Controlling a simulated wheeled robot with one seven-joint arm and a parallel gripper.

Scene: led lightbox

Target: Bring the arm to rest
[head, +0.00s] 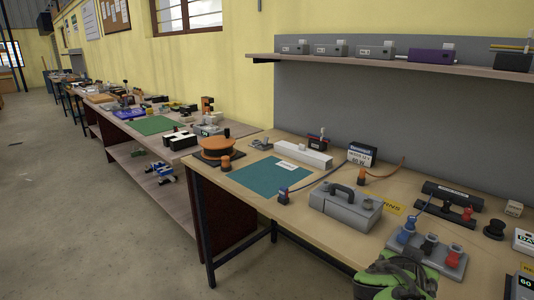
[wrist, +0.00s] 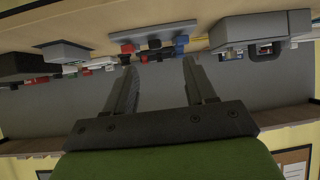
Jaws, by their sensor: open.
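In the wrist view my gripper (wrist: 158,68) shows with its two dark fingers well apart. Nothing is held between them. The wrist picture looks upside down, with the bench at the top and the grey back panel behind the fingers. A red and blue part on a grey base (wrist: 152,38) shows beyond the fingertips, apart from them as far as I can tell.
The workbench (head: 330,222) holds a grey toolbox (head: 345,207), a teal mat (head: 262,176), an orange spool (head: 217,147) and a terminal block (head: 428,249). A shelf (head: 400,64) with boxes runs above.

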